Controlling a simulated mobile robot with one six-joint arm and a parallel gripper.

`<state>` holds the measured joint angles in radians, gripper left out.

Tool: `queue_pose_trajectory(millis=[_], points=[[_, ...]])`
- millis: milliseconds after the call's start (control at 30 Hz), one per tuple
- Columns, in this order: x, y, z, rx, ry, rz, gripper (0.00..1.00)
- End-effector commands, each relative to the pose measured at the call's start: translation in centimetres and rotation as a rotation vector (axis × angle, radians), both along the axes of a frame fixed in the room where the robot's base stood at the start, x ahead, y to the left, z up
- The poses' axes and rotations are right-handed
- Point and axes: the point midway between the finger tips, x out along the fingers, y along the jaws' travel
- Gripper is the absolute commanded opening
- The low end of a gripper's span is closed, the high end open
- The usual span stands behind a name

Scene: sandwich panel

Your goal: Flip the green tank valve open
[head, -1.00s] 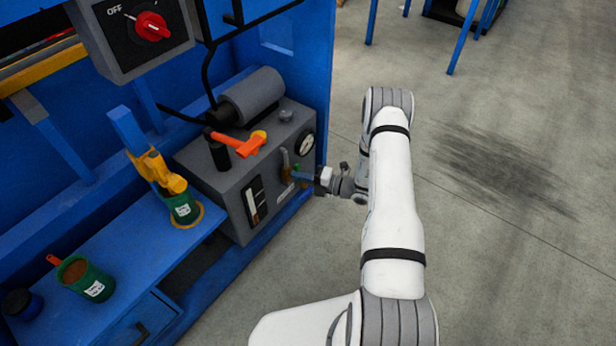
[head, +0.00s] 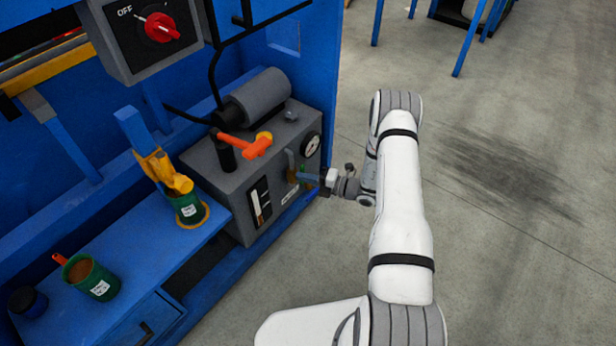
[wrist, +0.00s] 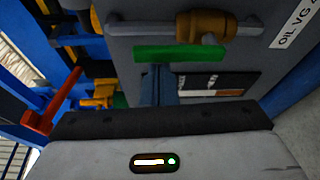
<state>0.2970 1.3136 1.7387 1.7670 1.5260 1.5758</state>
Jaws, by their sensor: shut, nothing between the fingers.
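The green valve handle (wrist: 180,53) lies as a flat bar across the upper middle of the wrist view, beside a brass-coloured valve body (wrist: 205,25) on a grey pipe. My gripper (wrist: 158,72) is shut and empty, its narrow blue fingers pointing at the handle's lower edge, left of its middle. I cannot tell whether they touch it. In the head view my gripper (head: 309,177) is at the front of the grey tank (head: 225,190), at its right end; the handle is very small there and partly hidden.
A round gauge (head: 312,146) sits close above my gripper. An orange lever (head: 245,146) and a grey motor (head: 257,95) are on top of the tank. A blue shelf at left bears green pots (head: 92,279). Open floor lies to the right.

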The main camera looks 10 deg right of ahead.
Motion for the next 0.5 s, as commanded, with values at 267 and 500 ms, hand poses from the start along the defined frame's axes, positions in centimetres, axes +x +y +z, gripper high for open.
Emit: queue_pose_trajectory(millis=[267, 500], points=[[-2.6, 0.6, 0.2, 0.0, 0.004, -0.005, 0.0], [-5.1, -3.8, 0.1, 0.001, 0.004, 0.0, 0.0]])
